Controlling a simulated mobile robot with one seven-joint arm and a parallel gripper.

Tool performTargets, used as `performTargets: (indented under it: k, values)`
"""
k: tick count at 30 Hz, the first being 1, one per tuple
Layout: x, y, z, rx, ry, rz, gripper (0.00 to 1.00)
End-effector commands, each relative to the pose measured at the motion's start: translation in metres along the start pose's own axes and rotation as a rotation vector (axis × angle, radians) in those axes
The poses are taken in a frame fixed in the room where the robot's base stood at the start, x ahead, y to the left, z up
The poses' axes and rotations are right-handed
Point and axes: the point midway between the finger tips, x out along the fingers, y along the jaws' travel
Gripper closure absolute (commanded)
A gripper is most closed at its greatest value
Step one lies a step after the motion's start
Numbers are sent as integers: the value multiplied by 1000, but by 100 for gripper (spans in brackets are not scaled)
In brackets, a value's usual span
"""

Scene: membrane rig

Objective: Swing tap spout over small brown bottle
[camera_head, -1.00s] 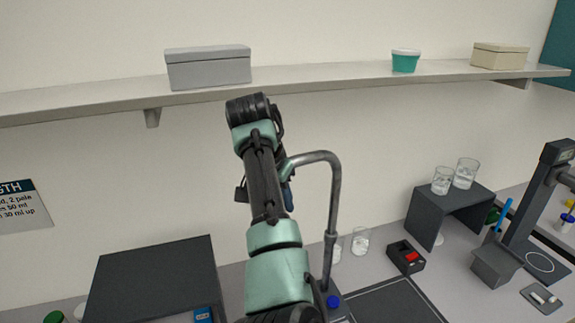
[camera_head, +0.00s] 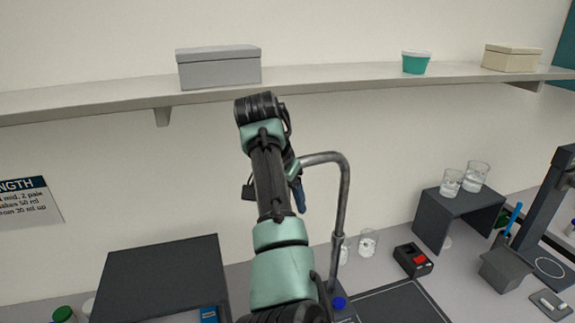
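The tap is a grey metal pipe (camera_head: 343,205) that rises from the bench and bends over to the left at the top. The end of its spout goes behind my arm, so its tip is hidden. My arm stands upright in front of the spout. My gripper (camera_head: 299,194) is mostly hidden behind my arm, with only a small dark blue part showing just below the bend. I cannot tell whether it touches the spout or how its fingers stand. I see no small brown bottle in this view.
A dark stand (camera_head: 160,272) is at the lower left. Glasses (camera_head: 368,242), a black box with a red switch (camera_head: 413,260) and a dark riser (camera_head: 459,212) bearing two glasses are to the right. A shelf (camera_head: 350,82) with boxes runs above.

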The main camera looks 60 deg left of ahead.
Motion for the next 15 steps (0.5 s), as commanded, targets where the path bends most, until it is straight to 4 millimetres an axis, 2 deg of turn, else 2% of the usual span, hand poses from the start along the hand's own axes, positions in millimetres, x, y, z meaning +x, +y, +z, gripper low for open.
performTargets:
  k: [5, 11, 13, 15]
  values:
    - [-19, -2, 1, -1, 6, -4, 39]
    - [-66, -2, 1, -1, 9, -4, 39]
    - [-86, 0, -2, -1, 8, -1, 39]
    - [-98, 1, -4, 0, 8, 0, 39]
